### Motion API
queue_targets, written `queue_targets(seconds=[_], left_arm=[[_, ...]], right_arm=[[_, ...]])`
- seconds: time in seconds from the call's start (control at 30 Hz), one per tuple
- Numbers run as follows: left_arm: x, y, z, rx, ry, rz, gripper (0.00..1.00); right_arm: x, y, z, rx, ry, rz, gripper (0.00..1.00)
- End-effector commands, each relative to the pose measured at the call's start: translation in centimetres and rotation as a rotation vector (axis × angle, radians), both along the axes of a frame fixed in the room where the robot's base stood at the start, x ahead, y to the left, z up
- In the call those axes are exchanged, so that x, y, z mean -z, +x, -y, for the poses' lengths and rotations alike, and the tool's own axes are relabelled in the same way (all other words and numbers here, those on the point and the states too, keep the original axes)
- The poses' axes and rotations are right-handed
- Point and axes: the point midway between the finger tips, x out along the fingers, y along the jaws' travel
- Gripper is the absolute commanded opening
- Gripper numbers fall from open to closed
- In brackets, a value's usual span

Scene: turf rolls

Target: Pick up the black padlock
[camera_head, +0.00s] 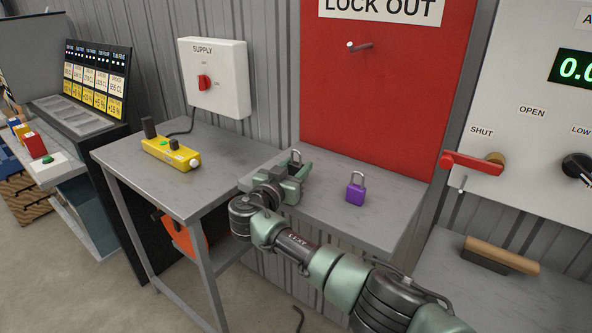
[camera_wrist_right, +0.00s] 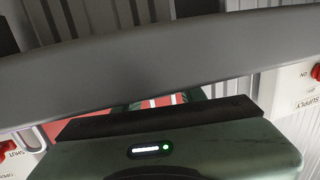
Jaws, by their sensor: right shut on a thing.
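The black padlock (camera_head: 294,165) is at the shelf below the red lock-out board, its shackle pointing up. My right gripper (camera_head: 296,171) is around its body and shut on it; the fingers hide much of the body. I cannot tell whether the padlock still touches the shelf. In the right wrist view the gripper's fingertips (camera_wrist_right: 163,101) show only partly behind the gripper body, and the padlock cannot be made out. My left gripper is in neither view.
A purple padlock (camera_head: 355,189) stands on the same grey shelf (camera_head: 325,207), right of my gripper. A peg (camera_head: 359,46) sticks out of the red board (camera_head: 375,110). A yellow control box (camera_head: 171,153) lies on the left table. A red lever (camera_head: 470,163) is at the right.

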Motion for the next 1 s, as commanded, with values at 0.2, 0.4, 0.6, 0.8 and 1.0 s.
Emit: queue_targets(seconds=[0.2,0.4,0.6,0.8,1.0], left_arm=[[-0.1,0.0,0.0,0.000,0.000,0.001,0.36],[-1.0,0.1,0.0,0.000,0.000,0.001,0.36],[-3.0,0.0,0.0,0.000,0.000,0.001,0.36],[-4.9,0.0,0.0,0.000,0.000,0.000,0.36],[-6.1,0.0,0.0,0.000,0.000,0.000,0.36]], right_arm=[[-0.2,0.0,0.0,0.000,0.000,0.000,0.00],[-2.1,0.0,0.0,-0.001,0.001,0.002,0.00],[-6.8,0.0,0.0,0.000,0.004,0.004,0.00],[-12.8,0.0,-0.1,-0.002,0.004,0.003,0.00],[-17.3,0.0,-0.1,-0.001,0.002,0.003,0.00]])
